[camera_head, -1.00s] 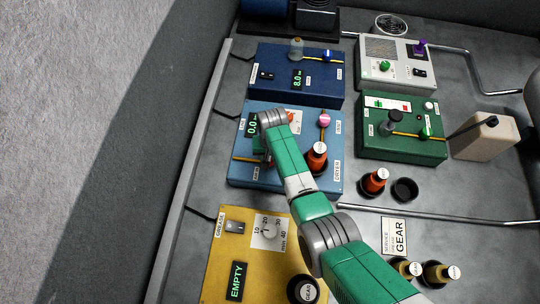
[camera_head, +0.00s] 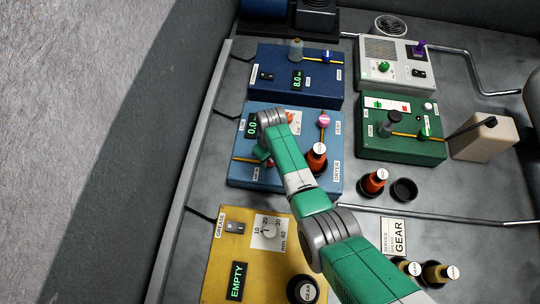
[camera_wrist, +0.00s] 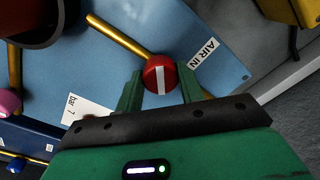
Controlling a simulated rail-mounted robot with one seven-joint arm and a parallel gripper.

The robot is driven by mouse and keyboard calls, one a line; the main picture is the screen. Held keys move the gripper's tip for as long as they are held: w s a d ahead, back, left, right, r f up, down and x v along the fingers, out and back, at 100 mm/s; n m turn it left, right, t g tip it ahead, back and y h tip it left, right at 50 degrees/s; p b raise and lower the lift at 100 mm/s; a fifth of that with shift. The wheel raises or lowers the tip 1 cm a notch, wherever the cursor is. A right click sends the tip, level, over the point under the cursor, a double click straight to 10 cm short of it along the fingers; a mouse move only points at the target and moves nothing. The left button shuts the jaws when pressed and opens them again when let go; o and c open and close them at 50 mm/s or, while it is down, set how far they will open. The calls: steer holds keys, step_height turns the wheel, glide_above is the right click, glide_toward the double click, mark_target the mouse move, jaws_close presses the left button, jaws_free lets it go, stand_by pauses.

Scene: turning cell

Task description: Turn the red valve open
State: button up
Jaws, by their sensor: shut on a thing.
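The red valve (camera_wrist: 159,73) is a round red knob with a white bar on its face, in the wrist view. It sits on a brass pipe (camera_wrist: 121,35) of the light blue panel (camera_wrist: 185,30), by the "AIR IN" label (camera_wrist: 207,52). The white bar stands nearly upright in that view, at an angle to the pipe. My gripper (camera_wrist: 160,84) is shut on the knob, with one green finger on each side. In the head view my wrist covers most of the valve. The panel's green display (camera_head: 252,127) reads 0.0.
An orange-red bottle (camera_head: 316,158) stands on the panel beside my arm, and a pink knob (camera_head: 324,121) is near it. A yellow panel (camera_head: 222,262) lies in front, a dark blue panel (camera_head: 275,85) behind, and a green panel (camera_head: 385,148) to the right.

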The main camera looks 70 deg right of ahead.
steer(key=n, duration=0.5)
steer(key=shift+n, duration=2.4)
steer(key=o, duration=1)
step_height(320, 180, up, 8)
steer(key=shift+w+d+f+p, duration=0.1)
steer(key=shift+p, duration=1.15)
